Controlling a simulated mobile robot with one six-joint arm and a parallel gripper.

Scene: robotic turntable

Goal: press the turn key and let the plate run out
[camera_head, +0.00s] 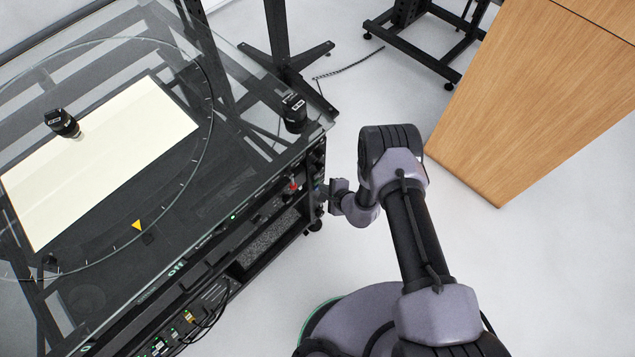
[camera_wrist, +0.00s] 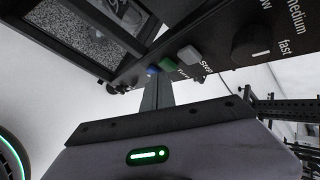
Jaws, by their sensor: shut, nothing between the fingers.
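The turn key, a small green key (camera_wrist: 168,66) with lettering like "turn" beside it, sits on the dark front panel (camera_wrist: 130,62) in the wrist view. In the head view my gripper (camera_head: 325,191) is at the rig's right front corner. The round glass plate (camera_head: 190,165) has a thin outline with tick marks.
A black lens-like object (camera_head: 62,123) stands over the pale rectangle, another (camera_head: 293,112) at the rig's corner. A yellow triangle (camera_head: 137,225) marks the plate's edge. A dark knob (camera_wrist: 252,42) is beside "medium" and "fast". A wooden cabinet (camera_head: 525,90) stands at right.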

